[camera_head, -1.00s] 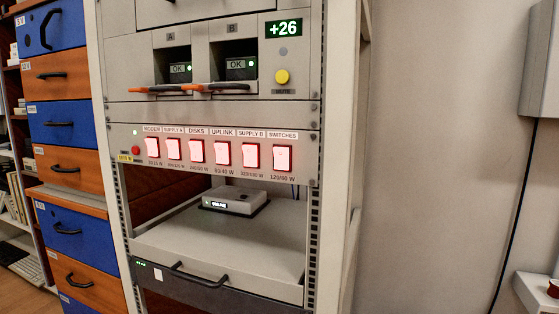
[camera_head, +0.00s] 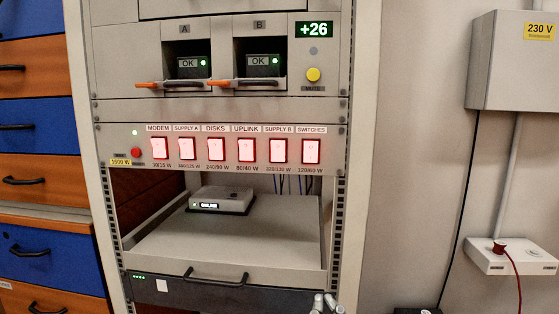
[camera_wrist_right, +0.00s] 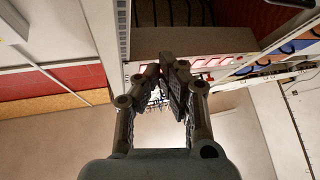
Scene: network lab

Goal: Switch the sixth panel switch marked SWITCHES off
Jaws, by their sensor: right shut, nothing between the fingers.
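The sixth panel switch (camera_head: 311,151), under the label SWITCHES (camera_head: 311,129), is at the right end of a row of red-framed rocker switches. It is lit pinkish white, like the others in the row. My right gripper (camera_head: 325,302) just enters the head view at the bottom edge, well below the switch and apart from it. In the right wrist view, my right gripper (camera_wrist_right: 168,66) is shut and empty, with part of the lit row (camera_wrist_right: 213,62) beyond its fingertips. I cannot tell which switches show there. My left gripper is not in view.
Below the panel, a small ONLINE device (camera_head: 221,199) sits on a protruding shelf (camera_head: 275,245). A drawer handle (camera_head: 217,277) sticks out beneath. Above are orange levers (camera_head: 250,84) and a yellow MUTE button (camera_head: 313,74). Wall boxes stand at right; space before the panel is clear.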

